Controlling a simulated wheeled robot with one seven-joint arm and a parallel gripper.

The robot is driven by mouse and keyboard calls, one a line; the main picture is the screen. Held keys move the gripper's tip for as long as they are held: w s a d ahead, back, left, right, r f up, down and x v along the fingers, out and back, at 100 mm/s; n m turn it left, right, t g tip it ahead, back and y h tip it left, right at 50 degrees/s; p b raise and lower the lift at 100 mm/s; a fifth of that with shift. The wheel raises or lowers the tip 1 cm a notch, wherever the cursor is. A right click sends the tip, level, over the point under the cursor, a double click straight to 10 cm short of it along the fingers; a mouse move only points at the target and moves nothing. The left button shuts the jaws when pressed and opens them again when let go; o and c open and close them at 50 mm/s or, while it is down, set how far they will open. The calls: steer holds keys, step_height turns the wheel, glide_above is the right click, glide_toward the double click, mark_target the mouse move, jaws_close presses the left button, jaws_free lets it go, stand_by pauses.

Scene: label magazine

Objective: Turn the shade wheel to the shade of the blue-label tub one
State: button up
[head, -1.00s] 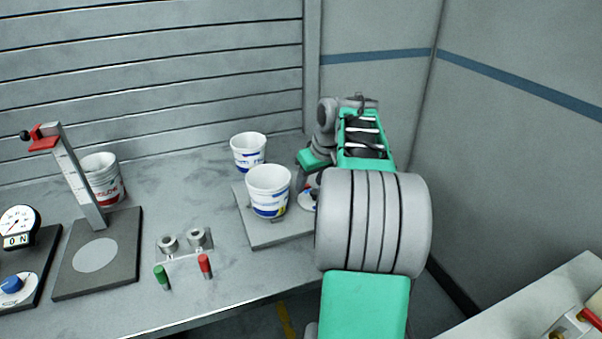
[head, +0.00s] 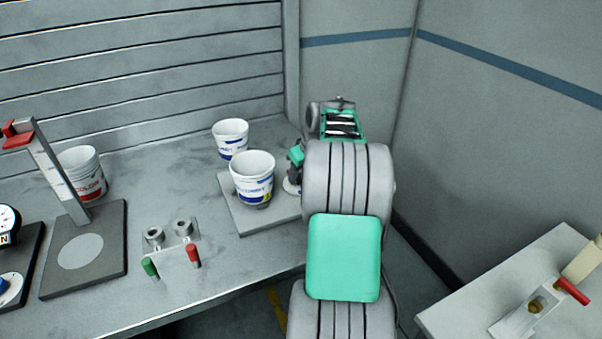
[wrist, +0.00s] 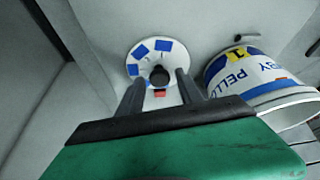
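The shade wheel (wrist: 140,50) is a white disc with blue patches, a dark centre knob (wrist: 159,75) and a small red mark (wrist: 160,93) at its lower edge. In the head view only part of the wheel (head: 291,187) shows beside my arm. My gripper (wrist: 159,80) is open, its fingers on either side of the knob with gaps visible. A white tub with blue lettering and a yellow patch marked 1 (wrist: 232,75) stands right of the wheel in the wrist view. In the head view this front tub (head: 252,180) stands on a grey plate (head: 262,219). My arm hides the fingers there.
Another blue-lettered tub (head: 230,140) stands behind the front one. A red-lettered tub (head: 84,172) is at left behind a stand with a red handle (head: 17,135). Green (head: 150,268) and red (head: 193,255) handles are near the bench front. A side table (head: 500,310) is at right.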

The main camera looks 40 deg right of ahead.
jaws_close()
steer(key=shift+f+m+b, duration=0.1)
steer(key=shift+m+b, duration=0.2)
steer(key=shift+b, duration=0.1)
steer(key=shift+a+m+h, duration=0.1)
steer(key=shift+m+h, duration=0.3)
steer(key=shift+m, duration=0.2)
steer(key=shift+o, duration=1.1)
jaws_free()
steer(key=b+v, duration=0.1)
steer(key=v, duration=0.7)
